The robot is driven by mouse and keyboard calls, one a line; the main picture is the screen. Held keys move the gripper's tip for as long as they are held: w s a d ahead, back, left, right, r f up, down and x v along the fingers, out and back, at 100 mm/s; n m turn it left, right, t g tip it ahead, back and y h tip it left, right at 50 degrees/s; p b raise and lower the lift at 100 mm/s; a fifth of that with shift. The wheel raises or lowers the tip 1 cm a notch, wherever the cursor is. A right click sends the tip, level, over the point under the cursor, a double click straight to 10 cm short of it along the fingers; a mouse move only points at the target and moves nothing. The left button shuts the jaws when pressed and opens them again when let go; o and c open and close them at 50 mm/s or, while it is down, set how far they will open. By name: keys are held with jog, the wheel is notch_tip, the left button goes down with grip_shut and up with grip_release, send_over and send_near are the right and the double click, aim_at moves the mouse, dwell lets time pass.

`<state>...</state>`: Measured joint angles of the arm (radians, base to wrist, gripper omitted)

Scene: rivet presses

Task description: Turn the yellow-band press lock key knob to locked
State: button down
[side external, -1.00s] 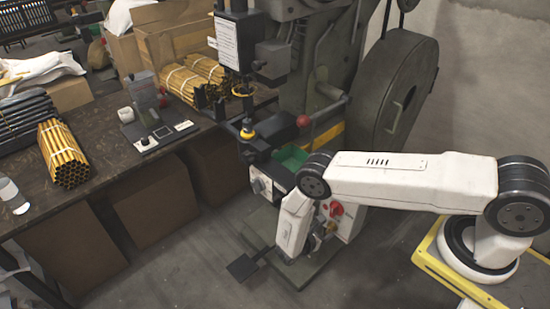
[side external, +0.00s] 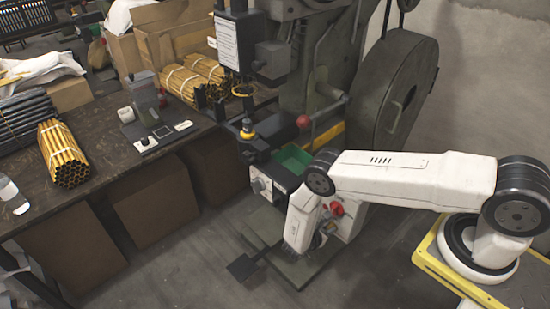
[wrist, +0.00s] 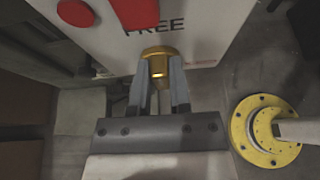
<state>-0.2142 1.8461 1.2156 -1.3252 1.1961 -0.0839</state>
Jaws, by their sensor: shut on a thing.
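The lock key knob (wrist: 158,64) is brass-coloured and sits at the edge of a white control panel (wrist: 200,40) in the wrist view. My gripper (wrist: 159,78) has a finger on each side of the knob and is shut on it. The dark word FREE is printed on the panel just beyond the knob. Other lettering is partly hidden or too small to read. In the side external view the press (side external: 330,75) carries a yellow band low on its frame. There my wrist hides the knob and fingertips.
A large red control (wrist: 76,13) is on the panel close to my gripper. A round yellow bolted flange (wrist: 240,126) is at the right. A black foot pedal (side external: 243,267) lies on the floor. A workbench (side external: 110,170) with rod bundles stands at the left.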

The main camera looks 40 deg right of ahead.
dwell(0.4)
jog(key=shift+s+f+m+t+h, duration=0.25)
jog(key=shift+m+t+h, duration=0.3)
jog(key=shift+m+t, duration=1.15)
jog(key=shift+s+f+m+t+h, duration=0.2)
jog(key=shift+m+t+h, duration=0.4)
jog(key=shift+m, duration=2.15)
jog(key=shift+s+f+m+t+h, duration=0.35)
jog(key=shift+m+t, duration=0.85)
jog(key=shift+m, duration=1.05)
jog(key=shift+w+r, duration=0.1)
jog(key=c, duration=0.6)
grip_release()
jog(key=shift+o, duration=0.2)
